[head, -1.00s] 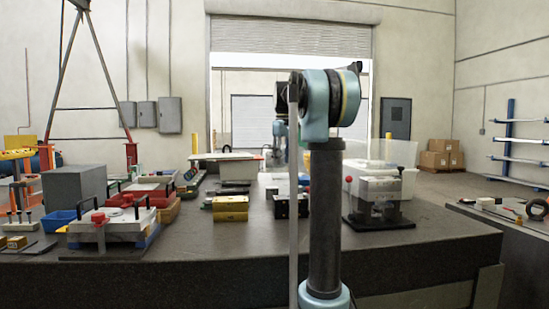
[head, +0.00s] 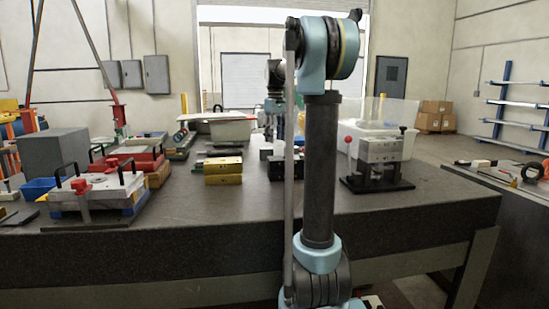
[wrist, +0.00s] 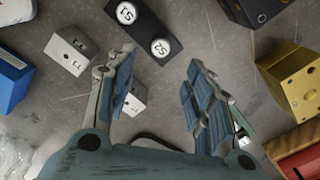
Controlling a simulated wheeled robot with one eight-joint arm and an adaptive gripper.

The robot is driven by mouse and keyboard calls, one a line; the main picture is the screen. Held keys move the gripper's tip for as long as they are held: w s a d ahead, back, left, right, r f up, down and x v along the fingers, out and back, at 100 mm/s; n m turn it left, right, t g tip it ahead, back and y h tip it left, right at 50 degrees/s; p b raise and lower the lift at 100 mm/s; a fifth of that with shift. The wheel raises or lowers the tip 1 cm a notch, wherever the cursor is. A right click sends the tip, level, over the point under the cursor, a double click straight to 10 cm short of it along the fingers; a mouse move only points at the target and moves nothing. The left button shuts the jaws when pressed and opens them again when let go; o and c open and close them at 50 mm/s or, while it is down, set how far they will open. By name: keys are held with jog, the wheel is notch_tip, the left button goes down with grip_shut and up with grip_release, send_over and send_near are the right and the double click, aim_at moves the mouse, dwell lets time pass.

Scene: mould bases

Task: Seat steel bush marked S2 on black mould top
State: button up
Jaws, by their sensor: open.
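The steel bush marked S2 (wrist: 160,47) stands with its labelled round top up in a dark holder (wrist: 148,27), next to the bush marked S1 (wrist: 126,12). My gripper (wrist: 160,80) is open and empty above the bench, its two blue-padded fingers spread, with S2 ahead of the gap between them. A black block (wrist: 255,9) at the top right of the wrist view is partly cut off. A black block also shows in the head view (head: 276,169), partly behind my arm; it looks like the black mould top. The bushes cannot be made out in the head view.
Two pale blocks, one (wrist: 70,55) marked T1, lie near my left finger. A yellow mould block (wrist: 295,85) stands right, with a red one (wrist: 300,165) below it. A blue bin (wrist: 12,80) is left. A press-like fixture (head: 377,165) stands right on the bench.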

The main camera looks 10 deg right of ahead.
notch_tip(320, 180, down, 9)
jog(key=shift+r, duration=0.1)
dwell(0.4)
jog(key=shift+s, duration=0.1)
grip_shut()
jog(key=shift+r, duration=0.15)
jog(key=shift+r, duration=0.95)
jog(key=shift+r, duration=0.1)
